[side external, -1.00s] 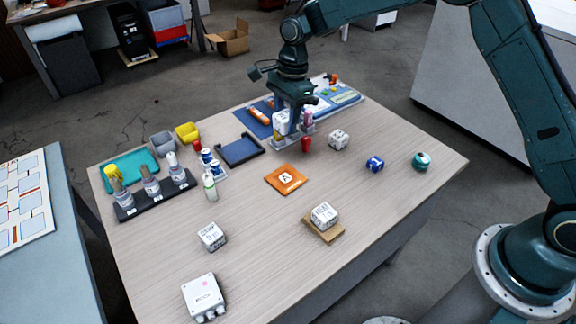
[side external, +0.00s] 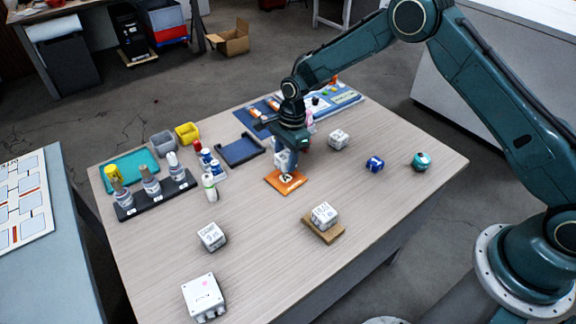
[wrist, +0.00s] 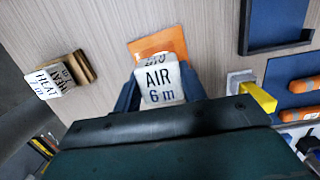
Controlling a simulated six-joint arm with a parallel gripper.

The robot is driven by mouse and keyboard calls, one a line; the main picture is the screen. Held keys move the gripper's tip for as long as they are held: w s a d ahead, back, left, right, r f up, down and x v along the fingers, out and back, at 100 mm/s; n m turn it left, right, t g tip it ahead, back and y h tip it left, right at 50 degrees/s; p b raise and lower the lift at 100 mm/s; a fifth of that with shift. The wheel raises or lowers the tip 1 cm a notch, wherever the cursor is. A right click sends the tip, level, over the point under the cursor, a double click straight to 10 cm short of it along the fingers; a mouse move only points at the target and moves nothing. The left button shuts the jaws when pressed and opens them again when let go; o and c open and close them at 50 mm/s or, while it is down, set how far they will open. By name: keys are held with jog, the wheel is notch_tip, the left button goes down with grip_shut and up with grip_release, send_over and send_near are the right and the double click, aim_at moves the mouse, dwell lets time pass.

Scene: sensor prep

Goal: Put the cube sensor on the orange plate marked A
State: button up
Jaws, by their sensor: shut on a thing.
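A white cube sensor (wrist: 160,86) printed "AIR 6 m" sits between the dark blue fingers of my gripper (wrist: 158,92), which is shut on it. In the side view my gripper (side external: 284,160) holds the cube (side external: 281,161) at the far part of the orange plate (side external: 288,184). The plate lies flat on the table, its A mark partly covered. It also shows beyond the cube in the wrist view (wrist: 172,42). I cannot tell whether the cube touches the plate.
Another white cube (side external: 324,213) stands on a wooden block (side external: 328,233). More white cubes (side external: 212,236) (side external: 338,138), a blue cube (side external: 375,163) and a teal round item (side external: 421,161) stand apart. A dark blue tray (side external: 240,150) lies left of my gripper.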

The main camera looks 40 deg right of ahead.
aim_at(286, 168)
jog(key=shift+f, duration=2.1)
jog(key=shift+f, duration=0.15)
jog(key=o, duration=1)
jog(key=r, duration=0.4)
jog(key=d+r, duration=0.1)
jog(key=r, duration=0.6)
jog(key=shift+d+r, duration=0.35)
jog(key=shift+r, duration=0.25)
jog(key=shift+r, duration=0.1)
